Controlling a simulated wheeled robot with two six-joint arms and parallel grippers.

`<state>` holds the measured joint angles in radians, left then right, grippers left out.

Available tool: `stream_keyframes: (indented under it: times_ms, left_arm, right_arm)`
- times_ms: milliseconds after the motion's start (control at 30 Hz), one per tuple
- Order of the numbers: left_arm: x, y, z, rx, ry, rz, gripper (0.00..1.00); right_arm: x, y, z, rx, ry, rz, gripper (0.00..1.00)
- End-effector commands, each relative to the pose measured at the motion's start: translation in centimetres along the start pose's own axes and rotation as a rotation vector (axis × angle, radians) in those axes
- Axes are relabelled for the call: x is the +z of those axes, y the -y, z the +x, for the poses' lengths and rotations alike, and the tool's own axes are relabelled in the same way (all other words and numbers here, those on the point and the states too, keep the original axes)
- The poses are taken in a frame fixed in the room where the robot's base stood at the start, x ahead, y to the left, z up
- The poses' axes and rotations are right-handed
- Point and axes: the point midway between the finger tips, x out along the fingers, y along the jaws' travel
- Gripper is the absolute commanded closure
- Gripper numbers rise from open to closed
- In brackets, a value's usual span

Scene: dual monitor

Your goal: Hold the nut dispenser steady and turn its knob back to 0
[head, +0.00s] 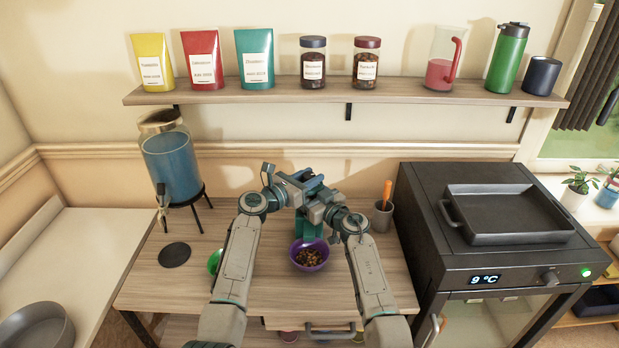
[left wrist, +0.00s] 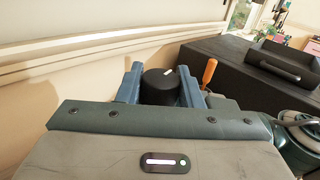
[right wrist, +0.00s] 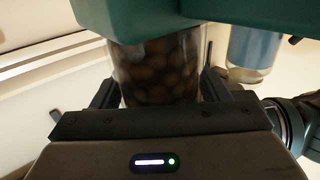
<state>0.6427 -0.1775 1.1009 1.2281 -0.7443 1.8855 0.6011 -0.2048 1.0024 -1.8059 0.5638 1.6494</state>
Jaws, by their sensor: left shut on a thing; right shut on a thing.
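The nut dispenser (head: 305,226) stands on the wooden table, green, largely hidden behind my arms in the head view. My right gripper (right wrist: 158,88) is shut on this body, one finger on each side. The black knob (left wrist: 160,88) has a white mark that points up and slightly right in the left wrist view. My left gripper (left wrist: 161,80) is shut on the knob, with blue fingers either side. The scale and its 0 are not visible.
A purple bowl of nuts (head: 309,257) sits below the dispenser. A grey cup with an orange-handled tool (head: 382,216) stands to the right, beside the black oven (head: 430,215). A drinks jar (head: 170,165) on a stand is at left; a shelf (head: 330,95) runs above.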

Motion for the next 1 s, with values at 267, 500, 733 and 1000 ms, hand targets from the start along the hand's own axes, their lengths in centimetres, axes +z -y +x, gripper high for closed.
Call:
stream_keyframes:
  times_ms: [267, 500, 733, 1000]
  left_arm:
    - [-0.03, -0.11, -0.08, 0.096, 0.005, 0.0, 0.9]
    - [-0.05, -0.13, -0.08, 0.095, 0.005, 0.0, 0.61]
    - [-0.03, -0.09, -0.07, 0.093, 0.005, -0.001, 0.45]
    - [-0.12, -0.04, -0.9, 0.093, 0.005, -0.001, 0.45]
  right_arm:
    - [-0.02, 0.08, 0.0, -0.002, -0.001, 0.0, 0.85]
    - [-0.02, 0.08, 0.0, -0.002, -0.001, 0.0, 0.85]
    - [-0.01, 0.07, 0.0, -0.002, 0.0, 0.001, 0.85]
    - [0.01, 0.06, 0.01, -0.001, 0.0, 0.001, 0.85]
